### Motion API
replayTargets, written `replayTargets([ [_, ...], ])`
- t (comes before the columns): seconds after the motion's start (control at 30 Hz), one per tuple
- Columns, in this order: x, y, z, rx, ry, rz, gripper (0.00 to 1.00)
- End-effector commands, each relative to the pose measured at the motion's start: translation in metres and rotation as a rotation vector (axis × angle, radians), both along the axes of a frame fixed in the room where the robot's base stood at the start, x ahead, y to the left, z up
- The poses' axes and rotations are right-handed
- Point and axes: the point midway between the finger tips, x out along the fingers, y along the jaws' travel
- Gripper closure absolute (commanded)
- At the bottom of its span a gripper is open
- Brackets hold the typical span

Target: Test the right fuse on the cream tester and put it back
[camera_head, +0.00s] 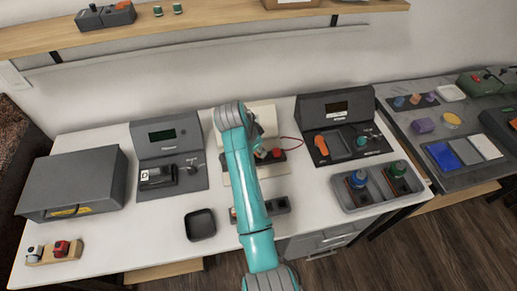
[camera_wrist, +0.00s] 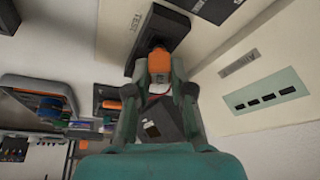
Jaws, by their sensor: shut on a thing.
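The cream tester (camera_head: 263,112) stands at the middle back of the white table, partly hidden behind my arm. In the wrist view its cream panel (camera_wrist: 220,40) fills the upper right, with a dark block marked TEST (camera_wrist: 160,28). My gripper (camera_wrist: 158,78) is shut on an orange fuse (camera_wrist: 159,62). The fuse's far end meets or nearly meets the dark TEST block; I cannot tell how deep it sits. In the head view a red part (camera_head: 277,153) shows by the tester's dark block. A dark fuse block (camera_head: 277,206) lies in front, partly hidden by my arm.
A black tray (camera_head: 200,225) lies left of my arm. A grey device with a screen (camera_head: 168,137) stands at left, and another dark station (camera_head: 337,108) at right. A grey tray (camera_head: 375,203) holds blue and green-topped parts at front right.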

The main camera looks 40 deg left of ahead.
Motion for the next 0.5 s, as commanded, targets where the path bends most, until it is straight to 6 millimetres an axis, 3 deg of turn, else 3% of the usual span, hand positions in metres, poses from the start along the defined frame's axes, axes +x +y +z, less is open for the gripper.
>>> replayTargets([
  [0.5,0.0000,0.0000,-0.0064,0.000,0.000,0.000,1.00],
])
